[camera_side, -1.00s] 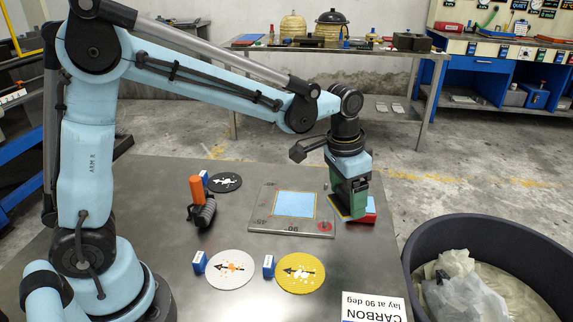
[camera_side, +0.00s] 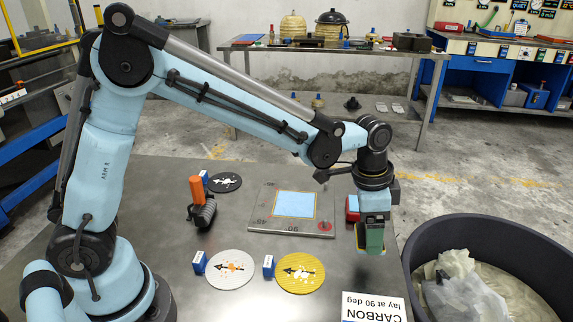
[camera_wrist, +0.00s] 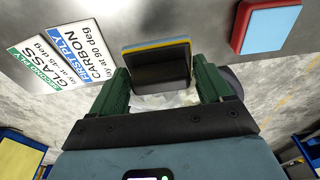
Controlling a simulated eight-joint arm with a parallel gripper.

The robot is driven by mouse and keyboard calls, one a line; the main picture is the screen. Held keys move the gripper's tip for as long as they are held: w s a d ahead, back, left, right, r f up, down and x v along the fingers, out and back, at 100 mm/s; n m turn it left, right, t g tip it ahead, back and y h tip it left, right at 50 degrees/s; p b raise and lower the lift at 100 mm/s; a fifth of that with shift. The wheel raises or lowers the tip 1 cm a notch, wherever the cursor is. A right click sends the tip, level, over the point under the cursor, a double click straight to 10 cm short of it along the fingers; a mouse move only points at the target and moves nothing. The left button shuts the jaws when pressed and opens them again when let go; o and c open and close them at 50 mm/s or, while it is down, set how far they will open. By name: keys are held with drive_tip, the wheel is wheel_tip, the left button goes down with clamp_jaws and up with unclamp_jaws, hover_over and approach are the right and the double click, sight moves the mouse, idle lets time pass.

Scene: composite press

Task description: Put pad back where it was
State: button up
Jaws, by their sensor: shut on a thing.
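My gripper (camera_side: 370,238) is shut on the pad, a dark block with thin yellow and blue layers along one edge. The pad (camera_wrist: 157,65) sits between the green fingers in the wrist view. In the side view the fingers hide most of it. The gripper hangs near the table's right edge, beside the bin. A red block with a light blue top (camera_wrist: 268,25) lies on the table. In the side view this block (camera_side: 352,208) is just behind and left of the gripper. The grey angle plate (camera_side: 262,222) carries a blue square (camera_side: 295,204) inside a yellow outline.
A white disc (camera_side: 230,270), a yellow disc (camera_side: 301,272) and a black disc (camera_side: 224,182) lie with blue blocks beside them. A roller with an orange handle (camera_side: 197,190) stands left of the plate. A sign (camera_side: 374,308) lies in front. A dark bin (camera_side: 430,235) stands right.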

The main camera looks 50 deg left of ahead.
drive_tip(key=shift+w+a+f, duration=0.85)
drive_tip(key=shift+w+a, duration=0.05)
drive_tip(key=shift+w, duration=0.05)
drive_tip(key=shift+f, duration=1.95)
drive_tip(key=shift+f, duration=0.15)
drive_tip(key=o, duration=1.4)
